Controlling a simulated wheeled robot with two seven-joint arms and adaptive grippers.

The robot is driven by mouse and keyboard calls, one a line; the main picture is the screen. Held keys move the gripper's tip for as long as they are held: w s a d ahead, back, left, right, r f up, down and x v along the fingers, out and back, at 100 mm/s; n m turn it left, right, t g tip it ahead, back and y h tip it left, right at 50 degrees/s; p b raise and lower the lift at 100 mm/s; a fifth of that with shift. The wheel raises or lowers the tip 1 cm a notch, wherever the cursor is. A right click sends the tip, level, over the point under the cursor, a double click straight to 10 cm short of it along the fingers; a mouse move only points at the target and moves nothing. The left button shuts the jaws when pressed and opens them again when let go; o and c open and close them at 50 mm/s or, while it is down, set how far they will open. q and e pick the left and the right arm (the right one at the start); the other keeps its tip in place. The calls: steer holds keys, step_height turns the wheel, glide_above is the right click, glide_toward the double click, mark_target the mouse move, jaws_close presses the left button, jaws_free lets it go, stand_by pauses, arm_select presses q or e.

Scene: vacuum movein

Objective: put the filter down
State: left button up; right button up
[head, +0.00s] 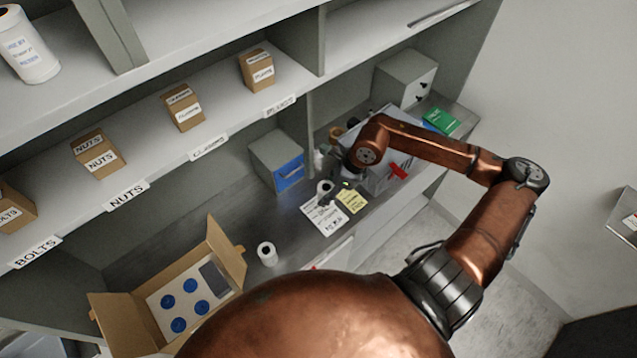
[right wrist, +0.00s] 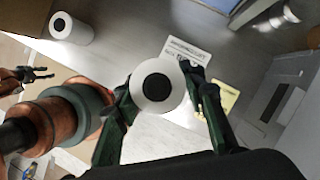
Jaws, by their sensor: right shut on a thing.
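My right gripper (head: 329,192) reaches over the dark counter from the right. In the right wrist view its two green-black fingers (right wrist: 158,100) are closed on the sides of a white round filter (right wrist: 158,86) with a dark centre. The filter also shows in the head view (head: 323,186), partly behind the fingers, near the printed white sheet (head: 322,216). I cannot tell whether its underside touches the counter. A dark pronged part at the left of the right wrist view looks like my left gripper (right wrist: 44,74); its opening is too small to judge.
A second white roll (head: 267,253) stands on the counter, near an open cardboard box (head: 232,268). A yellow note (head: 352,199) lies beside the sheet. A grey bin with a blue front (head: 289,176) stands behind. Bare counter (head: 262,215) lies between box and bin.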

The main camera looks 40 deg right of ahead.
steer(key=shift+w+d+r+m, duration=0.1)
steer(key=shift+d+r+m, duration=0.1)
steer(key=shift+d+m, duration=0.35)
steer(key=w+d+f+p, duration=0.1)
steer(key=w+d+f, duration=0.2)
steer(key=w+d+f+p, duration=0.1)
steer(key=w+d+f, duration=0.1)
steer(key=w+f, duration=0.1)
steer(key=w+d+f, duration=0.3)
steer(key=w, duration=0.1)
steer(key=shift+w+d+f+p, duration=0.2)
steer(key=shift+d+f+p, duration=0.15)
steer(key=shift+f+p, duration=0.05)
step_height(320, 180, down, 2)
steer(key=shift+f+p, duration=0.1)
steer(key=shift+p, duration=0.4)
steer(key=shift+f, duration=0.5)
steer(key=shift+f, duration=0.1)
steer(key=o, duration=1.2)
